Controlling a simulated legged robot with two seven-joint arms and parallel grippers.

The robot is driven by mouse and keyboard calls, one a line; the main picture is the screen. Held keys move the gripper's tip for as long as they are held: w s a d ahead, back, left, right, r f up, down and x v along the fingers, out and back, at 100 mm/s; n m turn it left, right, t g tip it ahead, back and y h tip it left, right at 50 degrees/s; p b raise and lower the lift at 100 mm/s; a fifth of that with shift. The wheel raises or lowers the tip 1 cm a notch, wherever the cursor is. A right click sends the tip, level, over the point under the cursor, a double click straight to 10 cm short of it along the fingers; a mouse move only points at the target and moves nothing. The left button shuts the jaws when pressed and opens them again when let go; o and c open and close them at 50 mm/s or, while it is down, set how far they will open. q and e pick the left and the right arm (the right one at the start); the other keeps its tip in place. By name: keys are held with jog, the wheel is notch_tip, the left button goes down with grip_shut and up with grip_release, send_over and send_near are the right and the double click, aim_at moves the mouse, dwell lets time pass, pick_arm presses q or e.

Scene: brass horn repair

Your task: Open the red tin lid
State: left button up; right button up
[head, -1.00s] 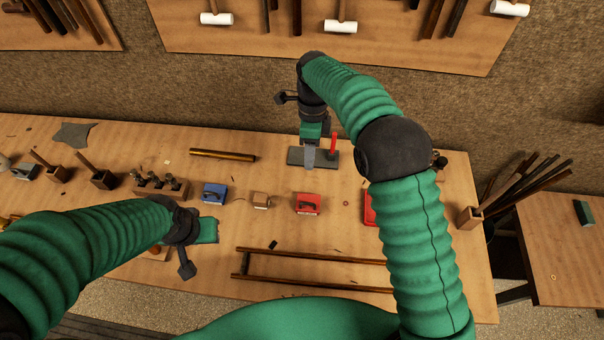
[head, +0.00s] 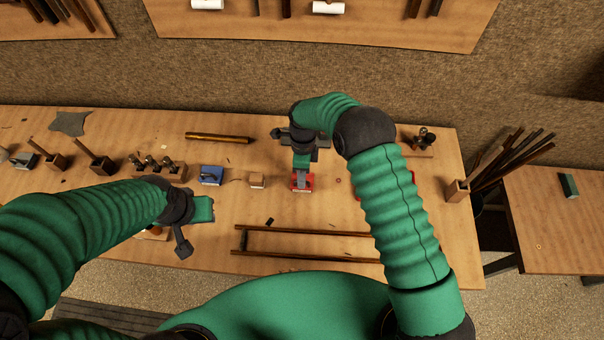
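The small red tin (head: 302,187) stands on the workbench in the middle of the head view. Its upper part is mostly covered by my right gripper (head: 302,174), which reaches over it from behind. The fingertips overlap the lid area; I cannot tell whether they touch the lid or whether the fingers are open or shut. The tin looks closed where it shows. My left gripper (head: 203,210) hangs over the bench to the left, apart from the tin; its finger opening is not clear.
A wooden rail frame (head: 310,231) lies in front. A brass tube (head: 218,137) lies behind.

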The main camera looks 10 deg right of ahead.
jog(key=shift+w+f, duration=0.1)
jog(key=shift+c, duration=1)
grip_shut()
